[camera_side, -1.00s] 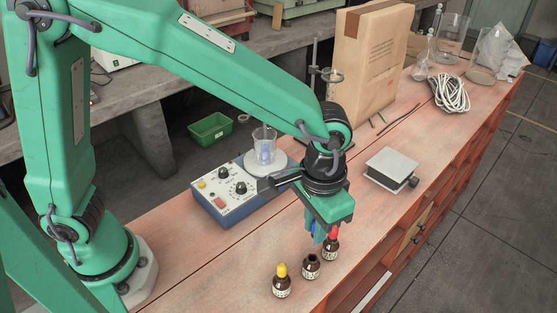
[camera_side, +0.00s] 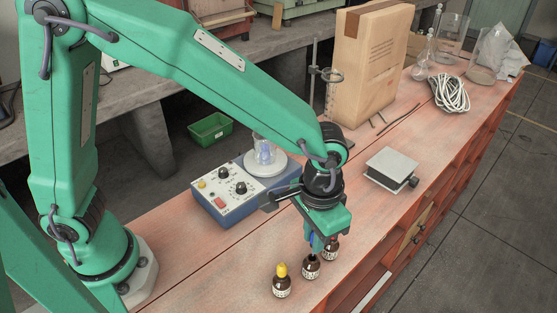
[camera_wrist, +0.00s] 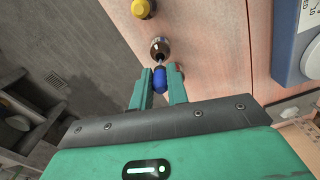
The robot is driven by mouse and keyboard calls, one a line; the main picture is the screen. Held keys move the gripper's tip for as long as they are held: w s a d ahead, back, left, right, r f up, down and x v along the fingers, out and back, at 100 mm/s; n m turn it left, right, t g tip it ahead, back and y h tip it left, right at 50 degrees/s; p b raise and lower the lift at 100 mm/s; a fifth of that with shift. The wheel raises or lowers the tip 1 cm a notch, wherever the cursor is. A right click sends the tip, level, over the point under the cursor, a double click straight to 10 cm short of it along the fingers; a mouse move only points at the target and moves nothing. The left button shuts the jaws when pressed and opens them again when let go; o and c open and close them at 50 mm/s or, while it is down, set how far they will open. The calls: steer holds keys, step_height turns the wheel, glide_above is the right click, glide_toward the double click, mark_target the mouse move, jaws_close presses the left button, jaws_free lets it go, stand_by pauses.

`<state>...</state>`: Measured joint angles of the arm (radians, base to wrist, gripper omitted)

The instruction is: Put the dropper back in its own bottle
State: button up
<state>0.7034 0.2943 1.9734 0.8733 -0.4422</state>
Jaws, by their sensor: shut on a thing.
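My gripper (camera_side: 318,244) is shut on the blue bulb of a dropper (camera_wrist: 160,80), right over the middle brown bottle (camera_side: 310,268). In the wrist view the dropper points at the mouth of that open bottle (camera_wrist: 158,46); I cannot tell whether its tip is inside. A brown bottle with a yellow bulb (camera_side: 281,270) stands to the left and also shows in the wrist view (camera_wrist: 143,8). Another brown bottle (camera_side: 331,250) stands close behind on the right, its top hidden by my gripper.
A blue-and-white stirrer (camera_side: 228,190) with a beaker (camera_side: 264,144) stands behind and to the left. A grey-topped block (camera_side: 392,166) lies to the right. The bench's front edge runs close beside the bottles.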

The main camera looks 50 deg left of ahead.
steer(key=shift+f, duration=2.1)
stand_by(1.2)
steer(key=o, duration=1.1)
steer(key=shift+r, duration=0.15)
steer(key=shift+r, duration=3.35)
